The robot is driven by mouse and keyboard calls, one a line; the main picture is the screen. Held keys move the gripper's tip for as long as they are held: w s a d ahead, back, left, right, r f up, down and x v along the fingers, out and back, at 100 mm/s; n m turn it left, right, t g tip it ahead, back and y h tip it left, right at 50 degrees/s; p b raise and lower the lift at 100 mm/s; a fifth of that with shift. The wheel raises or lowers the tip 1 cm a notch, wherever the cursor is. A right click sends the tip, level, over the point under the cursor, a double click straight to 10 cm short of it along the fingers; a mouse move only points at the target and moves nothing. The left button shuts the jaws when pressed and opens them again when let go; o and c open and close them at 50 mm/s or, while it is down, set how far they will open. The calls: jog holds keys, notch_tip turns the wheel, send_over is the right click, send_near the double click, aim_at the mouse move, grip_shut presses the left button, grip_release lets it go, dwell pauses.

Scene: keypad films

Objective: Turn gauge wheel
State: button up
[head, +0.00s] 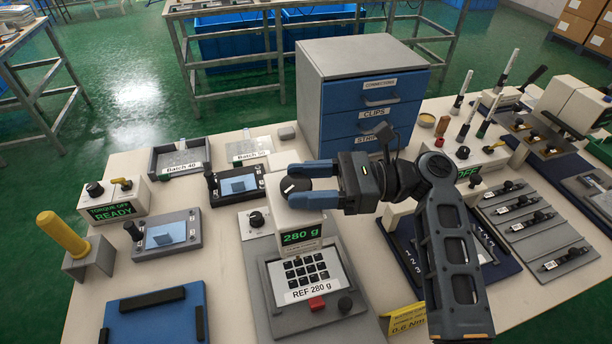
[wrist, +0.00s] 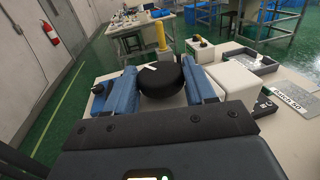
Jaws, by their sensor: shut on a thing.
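The gauge wheel (head: 295,185) is a black round knob with a pale pointer mark, on top of a white box (head: 296,219). The box's green display reads 280 g. My gripper (head: 311,184) reaches in from the right, with its blue fingers on both sides of the wheel. In the wrist view the wheel (wrist: 160,82) sits between the two blue fingers, its pale mark pointing up and left. The gripper is shut on the wheel. The keypad (head: 305,270) in front is labelled REF 280 g.
A blue drawer cabinet (head: 370,100) stands behind my gripper. A torque box reading READY (head: 113,198) and a yellow-handled tool (head: 62,235) stand at the left. Trays labelled Batch 40 (head: 180,157) and another batch number lie behind. Slotted rails (head: 530,225) are at the right.

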jog(key=n+g, duration=0.1)
jog(key=g, duration=0.1)
jog(key=n+g+h, duration=0.1)
jog(key=n+g, duration=0.1)
jog(key=n+g+h, duration=0.1)
jog(key=g, duration=0.2)
jog(key=shift+w+f+n, duration=0.1)
jog(key=shift+w+n, duration=0.2)
jog(key=shift+w, duration=0.05)
jog(key=shift+w+a+f+n+g+h+b, duration=0.1)
jog(key=shift+n+g+h+b, duration=0.45)
jog(key=shift+g, duration=0.25)
jog(key=shift+w+a+f+n+g+h+b, duration=0.1)
jog(key=shift+n+g+h+b, duration=0.35)
jog(key=shift+n+g+b, duration=0.3)
jog(key=shift+r+n+g+h+b, duration=0.1)
jog(key=shift+n+g+h+b, duration=0.2)
jog(key=shift+g+h+b, duration=0.15)
jog(key=shift+s+a+n+g+h, duration=0.1)
jog(key=shift+n+g+h, duration=0.2)
jog(key=shift+g, duration=0.1)
jog(key=o, duration=1)
jog(key=shift+r, duration=0.1)
jog(key=shift+b, duration=0.3)
